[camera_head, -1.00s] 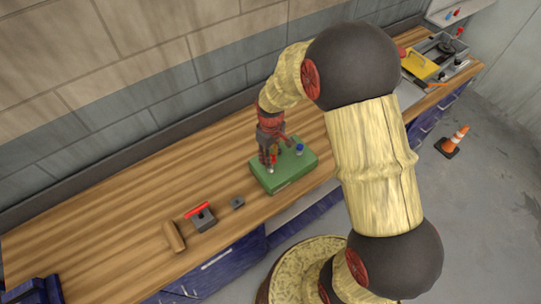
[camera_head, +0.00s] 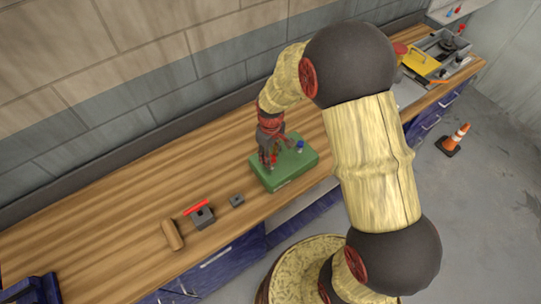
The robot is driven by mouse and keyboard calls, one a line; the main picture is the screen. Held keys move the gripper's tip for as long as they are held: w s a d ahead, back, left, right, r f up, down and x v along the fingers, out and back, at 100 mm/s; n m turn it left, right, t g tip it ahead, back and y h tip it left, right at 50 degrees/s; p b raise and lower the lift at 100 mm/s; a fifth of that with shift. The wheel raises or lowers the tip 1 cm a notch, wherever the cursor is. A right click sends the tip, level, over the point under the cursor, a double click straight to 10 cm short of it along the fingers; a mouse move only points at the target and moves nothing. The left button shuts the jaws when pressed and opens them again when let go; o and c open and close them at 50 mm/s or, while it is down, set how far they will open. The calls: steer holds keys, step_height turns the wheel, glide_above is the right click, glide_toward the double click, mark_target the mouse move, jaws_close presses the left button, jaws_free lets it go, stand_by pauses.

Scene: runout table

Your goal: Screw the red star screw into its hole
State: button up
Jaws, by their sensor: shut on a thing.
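My gripper (camera_head: 270,158) points down over the left part of the green block (camera_head: 292,176) on the wooden bench. It is shut on the red star screw (camera_head: 274,158), of which only a little red shows between the fingers. The screw's tip and its hole are hidden or too small to make out, so I cannot tell how deep the screw sits. A blue-headed screw (camera_head: 300,145) stands upright on the right part of the block, apart from my gripper.
Left of the block lie a small grey block (camera_head: 237,200), a dark block with a red bar (camera_head: 201,214) and a wooden cylinder (camera_head: 173,235). A yellow item (camera_head: 424,62) lies in a tray at the far right. The bench behind the green block is clear.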

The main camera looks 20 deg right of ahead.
steer(key=shift+f, duration=0.35)
steer(key=m, duration=0.3)
steer(key=shift+m, duration=0.4)
steer(key=m, duration=0.3)
steer(key=shift+m, duration=0.3)
steer(key=m, duration=0.3)
steer(key=shift+m, duration=0.3)
steer(key=m, duration=0.4)
steer(key=shift+r, duration=0.1)
steer(key=m, duration=0.7)
steer(key=shift+w+m, duration=0.1)
steer(key=shift+m, duration=0.3)
steer(key=m, duration=0.7)
steer(key=o, duration=1.2)
